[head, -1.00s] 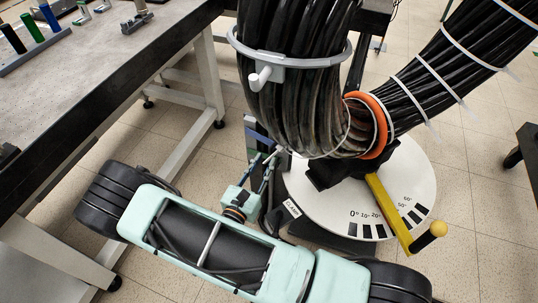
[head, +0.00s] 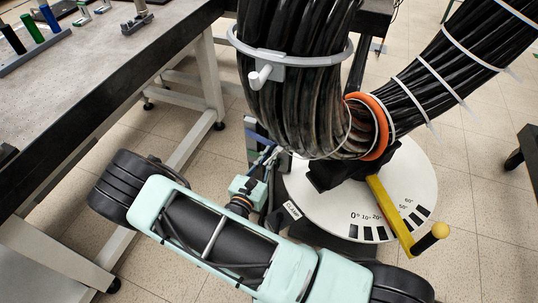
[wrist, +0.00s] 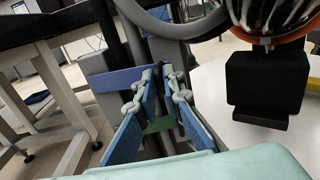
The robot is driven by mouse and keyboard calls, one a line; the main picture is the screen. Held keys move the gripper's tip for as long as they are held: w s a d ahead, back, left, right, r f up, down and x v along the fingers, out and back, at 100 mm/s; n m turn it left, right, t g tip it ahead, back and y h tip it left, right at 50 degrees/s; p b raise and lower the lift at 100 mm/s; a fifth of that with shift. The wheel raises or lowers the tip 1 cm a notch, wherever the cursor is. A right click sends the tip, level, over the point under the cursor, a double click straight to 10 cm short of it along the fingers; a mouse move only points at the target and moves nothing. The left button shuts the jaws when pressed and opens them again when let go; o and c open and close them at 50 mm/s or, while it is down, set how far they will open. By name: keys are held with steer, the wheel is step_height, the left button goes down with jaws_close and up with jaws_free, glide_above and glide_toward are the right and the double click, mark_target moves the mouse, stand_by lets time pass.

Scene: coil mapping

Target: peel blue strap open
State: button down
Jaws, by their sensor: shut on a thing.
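The blue strap (wrist: 122,80) is a flat blue-violet band in the wrist view. It runs from the left to the fingertips across a grey post. My gripper (wrist: 161,75) has its blue-padded fingers close together at the tips, with the strap's right end between them. In the head view my gripper (head: 272,153) is beside the post under the large black cable coil. A green band (wrist: 160,124) shows lower down, behind the fingers.
The thick black cable bundle (head: 300,110) hangs close above my gripper, with a grey ring clamp (head: 300,61) around it. A white dial plate (head: 330,205) with a yellow lever (head: 388,212) stands to the right. A workbench (head: 110,80) stands at the left.

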steer(key=shift+a, duration=0.25)
